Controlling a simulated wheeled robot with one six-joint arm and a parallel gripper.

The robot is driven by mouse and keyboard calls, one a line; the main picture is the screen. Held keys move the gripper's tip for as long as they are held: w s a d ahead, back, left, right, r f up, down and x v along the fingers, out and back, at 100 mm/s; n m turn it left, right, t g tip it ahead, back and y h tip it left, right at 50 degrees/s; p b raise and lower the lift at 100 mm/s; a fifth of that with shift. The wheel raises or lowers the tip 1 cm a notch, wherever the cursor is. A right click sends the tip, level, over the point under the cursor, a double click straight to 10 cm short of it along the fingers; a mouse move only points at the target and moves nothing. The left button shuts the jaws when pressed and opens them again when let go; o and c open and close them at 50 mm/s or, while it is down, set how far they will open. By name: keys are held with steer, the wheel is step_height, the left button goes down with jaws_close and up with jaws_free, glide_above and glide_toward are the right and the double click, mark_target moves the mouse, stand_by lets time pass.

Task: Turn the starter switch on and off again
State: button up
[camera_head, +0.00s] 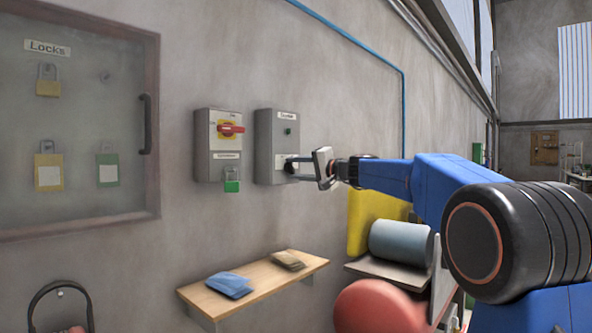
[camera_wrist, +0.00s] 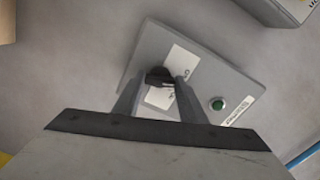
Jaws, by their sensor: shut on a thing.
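The starter box (camera_head: 272,146) is a grey box on the wall with a label at its top and a small green button (camera_head: 289,131). In the wrist view the box (camera_wrist: 222,78) appears tilted, with the green button (camera_wrist: 217,104) to the right of a black switch knob (camera_wrist: 160,76) on a white plate. My gripper (camera_head: 297,164) reaches in from the right at the lower part of the box. In the wrist view my gripper (camera_wrist: 158,90) has its fingers on both sides of the black knob, shut on it. The knob's exact position is hard to read.
Left of the starter is a grey isolator box (camera_head: 217,150) with a red handle and a green padlock (camera_head: 232,186). A glazed lock cabinet (camera_head: 80,120) hangs further left. A wooden shelf (camera_head: 255,287) with a blue packet sticks out below. Open wall lies around the boxes.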

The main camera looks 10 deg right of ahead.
steer(key=shift+f+m, duration=0.1)
steer(key=shift+m, duration=4.8)
steer(key=o, duration=1.1)
steer(key=shift+c, duration=0.2)
steer(key=shift+d, duration=0.1)
steer(key=v, duration=1.7)
steer(key=shift+s, duration=0.15)
steer(key=shift+d, duration=0.1)
